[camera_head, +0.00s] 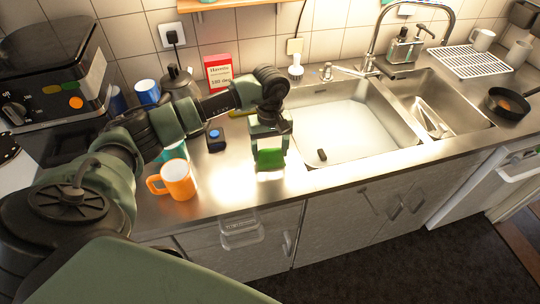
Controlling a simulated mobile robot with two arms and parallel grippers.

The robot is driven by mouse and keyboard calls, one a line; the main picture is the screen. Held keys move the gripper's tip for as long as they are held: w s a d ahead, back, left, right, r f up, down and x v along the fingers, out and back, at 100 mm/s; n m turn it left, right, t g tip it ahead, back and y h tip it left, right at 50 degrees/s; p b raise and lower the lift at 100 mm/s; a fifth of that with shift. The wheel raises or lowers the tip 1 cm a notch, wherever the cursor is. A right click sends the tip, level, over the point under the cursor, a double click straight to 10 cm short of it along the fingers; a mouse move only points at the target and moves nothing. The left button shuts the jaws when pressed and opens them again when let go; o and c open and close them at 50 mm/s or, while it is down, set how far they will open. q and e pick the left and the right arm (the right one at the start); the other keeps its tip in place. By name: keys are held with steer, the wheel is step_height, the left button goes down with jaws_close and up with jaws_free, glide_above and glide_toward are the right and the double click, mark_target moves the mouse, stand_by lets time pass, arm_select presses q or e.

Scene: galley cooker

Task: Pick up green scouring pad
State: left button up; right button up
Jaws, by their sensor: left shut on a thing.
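The green scouring pad (269,159) is between the fingers of my left gripper (270,150). The gripper points down over the steel counter just left of the sink and is shut on the pad. The pad appears upright, with its bright green face to the front. I cannot tell whether its lower edge touches the counter. My right gripper is not in view.
An orange mug (179,181) and a dark box with a blue top (215,138) stand left of the pad. The sink (350,122) lies to the right. A red and white box (218,72) stands behind. The counter's front edge is close.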

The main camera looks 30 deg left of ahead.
arm_select(q)
step_height(320, 180, up, 14)
steer(key=f+b, duration=0.1)
steer(key=b, duration=0.3)
step_height(320, 180, up, 6)
glide_above(270, 149)
steer(key=shift+s+r+p, duration=0.1)
steer(key=shift+r+p, duration=0.35)
steer(key=shift+r, duration=0.1)
